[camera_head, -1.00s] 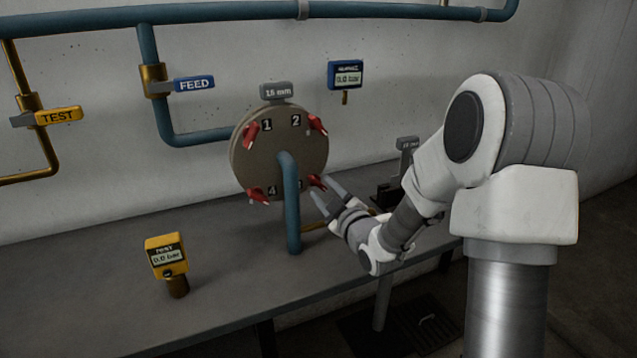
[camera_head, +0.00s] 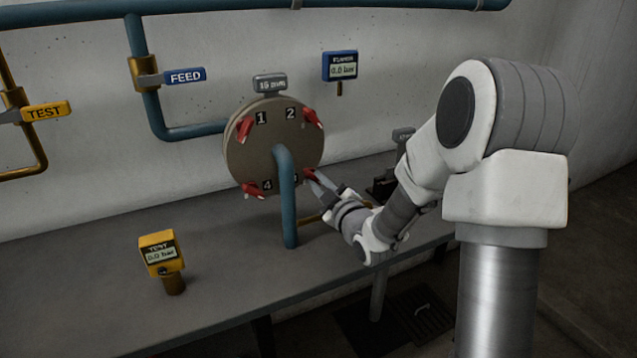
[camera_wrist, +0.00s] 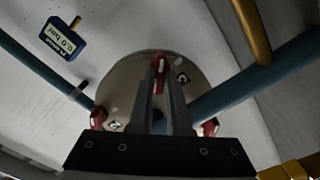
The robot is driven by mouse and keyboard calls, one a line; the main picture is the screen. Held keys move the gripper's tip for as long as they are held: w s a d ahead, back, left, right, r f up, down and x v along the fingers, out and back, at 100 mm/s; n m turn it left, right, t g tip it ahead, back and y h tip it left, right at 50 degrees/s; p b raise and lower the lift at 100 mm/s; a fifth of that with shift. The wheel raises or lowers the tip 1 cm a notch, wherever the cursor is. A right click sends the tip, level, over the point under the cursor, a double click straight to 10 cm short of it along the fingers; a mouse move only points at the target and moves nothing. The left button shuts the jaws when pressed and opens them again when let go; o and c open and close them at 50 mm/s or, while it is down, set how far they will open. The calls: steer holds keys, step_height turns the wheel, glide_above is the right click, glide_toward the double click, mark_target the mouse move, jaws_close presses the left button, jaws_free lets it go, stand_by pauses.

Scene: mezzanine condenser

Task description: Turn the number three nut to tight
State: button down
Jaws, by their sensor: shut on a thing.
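The round flange cover (camera_head: 255,148) carries red nut handles numbered 1 to 4 and is also in the wrist view (camera_wrist: 132,72). The number three nut (camera_head: 310,174) is at its lower right, its label mostly hidden by the blue pipe and my fingers. My gripper (camera_head: 319,180) reaches it from the right. In the wrist view my gripper (camera_wrist: 161,80) has its fingers on both sides of a red handle (camera_wrist: 160,68), closed on it. The number one nut (camera_head: 244,128), number two nut (camera_head: 313,118) and number four nut (camera_head: 252,189) show in the head view.
A blue vertical pipe (camera_head: 287,205) stands close left of my gripper. A yellow TEST gauge (camera_head: 161,254) stands on the grey bench (camera_head: 215,290). A blue gauge (camera_head: 340,66), FEED lever (camera_head: 185,76) and TEST lever (camera_head: 46,111) are at the wall. The front bench is mostly clear.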

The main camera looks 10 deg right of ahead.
stand_by(0.4)
steer(key=m+b, duration=0.2)
steer(key=m, duration=0.1)
steer(key=shift+m, duration=0.4)
steer(key=m, duration=0.3)
steer(key=shift+m+b, duration=0.3)
steer(key=shift+b, duration=0.05)
steer(key=m, duration=0.3)
steer(key=shift+m, duration=0.3)
steer(key=shift+m+p, duration=0.3)
steer(key=shift+m, duration=1.6)
steer(key=c, duration=0.9)
jaws_free()
steer(key=shift+o, duration=0.2)
